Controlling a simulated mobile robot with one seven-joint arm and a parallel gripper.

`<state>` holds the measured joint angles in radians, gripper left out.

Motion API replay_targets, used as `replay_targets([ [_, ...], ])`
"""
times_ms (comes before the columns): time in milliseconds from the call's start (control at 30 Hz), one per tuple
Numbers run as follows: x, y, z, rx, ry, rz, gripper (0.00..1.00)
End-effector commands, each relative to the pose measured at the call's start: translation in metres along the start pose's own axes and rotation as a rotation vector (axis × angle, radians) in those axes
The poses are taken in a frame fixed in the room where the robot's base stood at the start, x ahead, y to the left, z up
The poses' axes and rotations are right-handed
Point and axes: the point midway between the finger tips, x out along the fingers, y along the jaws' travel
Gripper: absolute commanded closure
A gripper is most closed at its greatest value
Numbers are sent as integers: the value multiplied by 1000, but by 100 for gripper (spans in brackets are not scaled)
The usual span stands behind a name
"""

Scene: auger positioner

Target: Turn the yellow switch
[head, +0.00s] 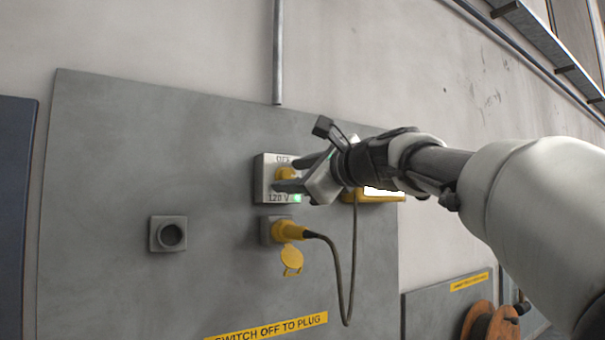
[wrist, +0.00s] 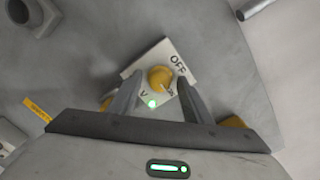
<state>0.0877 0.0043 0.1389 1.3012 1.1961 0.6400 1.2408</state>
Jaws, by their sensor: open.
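The yellow switch (wrist: 160,78) is a round knob on a pale square plate (wrist: 180,55) marked OFF, with a lit green light (wrist: 151,103) beside it. In the head view the plate (head: 264,170) also reads 120 V, and the yellow knob (head: 286,173) is partly hidden by my fingers. My gripper (head: 289,174) is at the plate, coming from the right. In the wrist view my gripper (wrist: 158,88) is open, one finger on each side of the knob. I cannot tell whether the fingers touch it.
Below the switch, a yellow plug (head: 289,230) with a dark cable (head: 340,290) sits in a socket. An empty round socket (head: 171,234) is at the left. A yellow box (head: 380,196) is behind my wrist. A cable reel (head: 490,322) stands lower right.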

Motion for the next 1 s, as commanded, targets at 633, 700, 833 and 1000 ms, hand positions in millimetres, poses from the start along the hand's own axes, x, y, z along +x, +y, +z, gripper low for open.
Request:
replay_targets([
  [633,0,0,0,-8,0,1,96],
  [700,0,1,0,-21,0,2,96],
  [833,0,1,0,-67,1,3,96],
  [1000,0,2,0,-176,4,6,96],
])
